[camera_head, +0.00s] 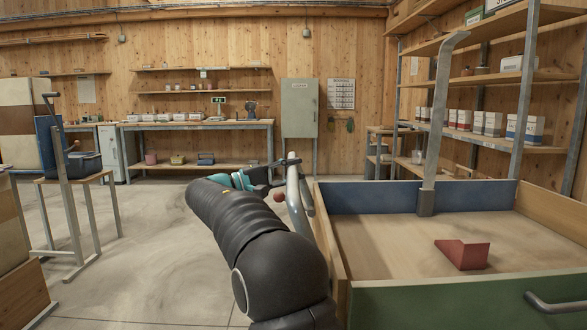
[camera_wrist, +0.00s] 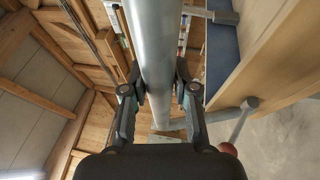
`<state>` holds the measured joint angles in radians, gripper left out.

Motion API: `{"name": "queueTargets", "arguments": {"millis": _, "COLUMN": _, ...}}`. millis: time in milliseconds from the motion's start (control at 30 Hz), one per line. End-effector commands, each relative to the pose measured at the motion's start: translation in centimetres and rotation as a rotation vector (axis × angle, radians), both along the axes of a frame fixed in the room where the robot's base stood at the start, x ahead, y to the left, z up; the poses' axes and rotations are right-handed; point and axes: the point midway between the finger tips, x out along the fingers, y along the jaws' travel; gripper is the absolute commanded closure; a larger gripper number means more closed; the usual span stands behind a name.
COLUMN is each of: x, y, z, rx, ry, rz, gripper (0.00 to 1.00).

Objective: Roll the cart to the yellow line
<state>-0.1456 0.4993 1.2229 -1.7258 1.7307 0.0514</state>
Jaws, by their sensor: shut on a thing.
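The cart (camera_head: 555,300) stands at the right in the head view, with a green near side, a blue far side and wooden walls. Its grey handle bar (camera_head: 297,195) rises at its left side. My gripper (camera_head: 280,170) is shut on this bar near its upper end. In the wrist view the bar (camera_wrist: 152,50) runs between the two fingers of my gripper (camera_wrist: 159,88). A red knob (camera_head: 279,197) shows just below the gripper and also in the wrist view (camera_wrist: 228,149). No yellow line is visible in either view.
A red wedge (camera_head: 470,256) lies on the cart's bed, and a tall grey post (camera_head: 438,120) stands at its far side. A stand with a blue box (camera_head: 84,163) is at the left. A workbench (camera_head: 200,125) lines the back wall. The concrete floor (camera_head: 155,215) between is clear.

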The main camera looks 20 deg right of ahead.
Motion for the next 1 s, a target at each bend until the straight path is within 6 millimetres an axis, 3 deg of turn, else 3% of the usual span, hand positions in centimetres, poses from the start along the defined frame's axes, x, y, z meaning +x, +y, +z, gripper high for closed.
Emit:
{"name": "queueTargets", "arguments": {"millis": 233, "x": 0.7, "y": 2.3, "z": 0.1, "rx": -0.007, "ry": 0.001, "rz": 0.041, "gripper": 1.0}}
{"name": "queueTargets", "arguments": {"millis": 267, "x": 0.7, "y": 2.4, "z": 0.1, "rx": -0.007, "ry": 0.0, "rz": 0.043, "gripper": 0.7}}
{"name": "queueTargets", "arguments": {"millis": 367, "x": 0.7, "y": 2.3, "z": 0.1, "rx": -0.007, "ry": 0.001, "rz": 0.042, "gripper": 0.46}}
{"name": "queueTargets", "arguments": {"millis": 733, "x": 0.5, "y": 2.2, "z": 0.0, "rx": -0.006, "ry": 0.0, "rz": 0.032, "gripper": 0.46}}
{"name": "queueTargets", "arguments": {"millis": 1000, "x": 0.5, "y": 6.2, "z": -0.7, "rx": -0.006, "ry": 0.0, "rz": 0.037, "gripper": 0.46}}
